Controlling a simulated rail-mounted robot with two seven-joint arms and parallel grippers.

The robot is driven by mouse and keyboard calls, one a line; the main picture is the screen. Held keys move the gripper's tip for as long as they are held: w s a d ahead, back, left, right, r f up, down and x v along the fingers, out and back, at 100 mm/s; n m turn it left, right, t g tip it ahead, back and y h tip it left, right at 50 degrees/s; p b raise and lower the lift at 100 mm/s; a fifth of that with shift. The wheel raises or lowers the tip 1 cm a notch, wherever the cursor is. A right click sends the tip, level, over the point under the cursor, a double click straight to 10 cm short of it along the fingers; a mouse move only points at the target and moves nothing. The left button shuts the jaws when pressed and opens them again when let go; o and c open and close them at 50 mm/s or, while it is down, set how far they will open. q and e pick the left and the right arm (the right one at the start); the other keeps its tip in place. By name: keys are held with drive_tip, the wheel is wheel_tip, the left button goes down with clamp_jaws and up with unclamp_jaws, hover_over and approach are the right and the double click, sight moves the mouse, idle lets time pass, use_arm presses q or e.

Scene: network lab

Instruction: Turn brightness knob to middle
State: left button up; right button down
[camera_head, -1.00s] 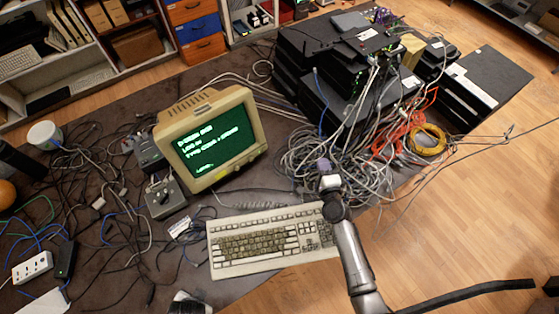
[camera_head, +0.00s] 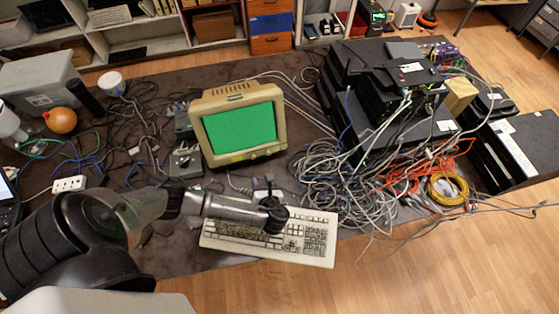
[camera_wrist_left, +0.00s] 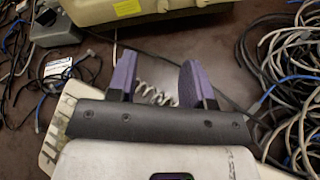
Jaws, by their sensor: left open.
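The beige CRT monitor (camera_head: 238,125) stands mid-table with a plain bright green screen. Small controls (camera_head: 268,151) show on its lower front bezel at the right; they are too small to read their setting. Its lower front edge shows at the top of the left wrist view (camera_wrist_left: 140,9). My left gripper (camera_head: 268,188) is over the keyboard's back edge, in front of and below the bezel, apart from the monitor. In the left wrist view its purple fingers (camera_wrist_left: 156,80) are spread and empty. My right gripper is not in view.
A beige keyboard (camera_head: 272,238) lies below my left gripper. Tangled grey cables (camera_head: 345,175) and stacked black network boxes (camera_head: 385,100) are to the right. A grey switch box (camera_head: 185,163) and loose cables lie left of the monitor.

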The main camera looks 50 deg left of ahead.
sight(253, 158)
use_arm(q)
drive_tip(key=x, duration=0.4)
drive_tip(key=b+x, duration=0.1)
drive_tip(key=x, duration=0.4)
drive_tip(key=b+x, duration=0.1)
drive_tip(key=x, duration=0.4)
drive_tip(key=shift+w+r, duration=0.2)
drive_tip(key=shift+r, duration=0.1)
clamp_jaws()
